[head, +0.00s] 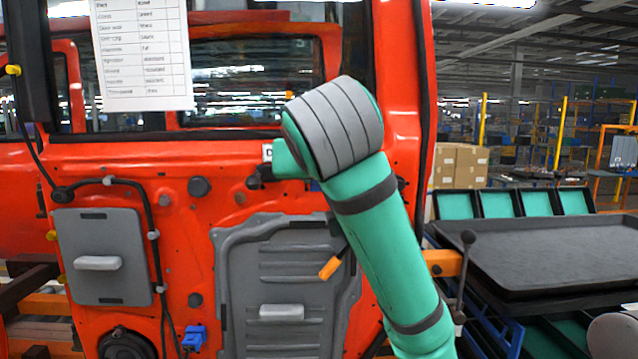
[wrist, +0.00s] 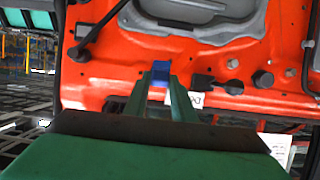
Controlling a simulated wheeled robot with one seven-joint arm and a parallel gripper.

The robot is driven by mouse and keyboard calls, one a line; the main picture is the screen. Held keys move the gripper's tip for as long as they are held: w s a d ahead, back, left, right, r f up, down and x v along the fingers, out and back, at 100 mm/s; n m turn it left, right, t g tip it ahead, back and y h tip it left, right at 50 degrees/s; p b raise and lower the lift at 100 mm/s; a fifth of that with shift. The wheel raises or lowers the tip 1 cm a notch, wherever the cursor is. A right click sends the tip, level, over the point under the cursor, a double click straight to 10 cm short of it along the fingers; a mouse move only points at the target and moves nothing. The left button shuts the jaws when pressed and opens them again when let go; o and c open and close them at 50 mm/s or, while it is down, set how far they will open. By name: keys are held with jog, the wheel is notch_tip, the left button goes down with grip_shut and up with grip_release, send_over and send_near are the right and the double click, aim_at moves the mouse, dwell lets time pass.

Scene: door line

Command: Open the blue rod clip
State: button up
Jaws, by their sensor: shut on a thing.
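The blue rod clip (wrist: 160,70) shows in the wrist view against the red door panel, between the tips of my gripper (wrist: 160,82). My gripper's two green fingers are shut on it. The fingers hide its lower part, so I cannot tell whether the clip is open or closed. In the head view my green arm with its grey joint cover stands in front of this part of the door and hides the clip and the fingertips.
The red door (head: 225,225) carries a grey panel (head: 285,285), a grey cover (head: 102,258), a blue connector (head: 194,337) and an orange-handled part (head: 330,268). A paper sheet (head: 142,55) hangs over the window. A dark tray table (head: 560,255) stands at right.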

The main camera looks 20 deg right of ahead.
jog(key=r+g, duration=0.1)
jog(key=g, duration=0.1)
jog(key=w+r+g+y, duration=0.1)
jog(key=shift+d+r+g, duration=0.2)
jog(key=shift+r+g, duration=0.1)
jog(key=shift+g, duration=0.1)
jog(key=shift+w+d+r+g+y, duration=0.1)
jog(key=shift+w+r+g+y, duration=0.2)
jog(key=shift+g, duration=0.45)
jog(key=shift+w+r+g+y, duration=0.2)
jog(key=shift+w+r+g, duration=0.1)
jog(key=shift+g, duration=0.45)
jog(key=o, duration=1.1)
jog(key=shift+w, duration=0.1)
jog(key=shift+c, duration=0.2)
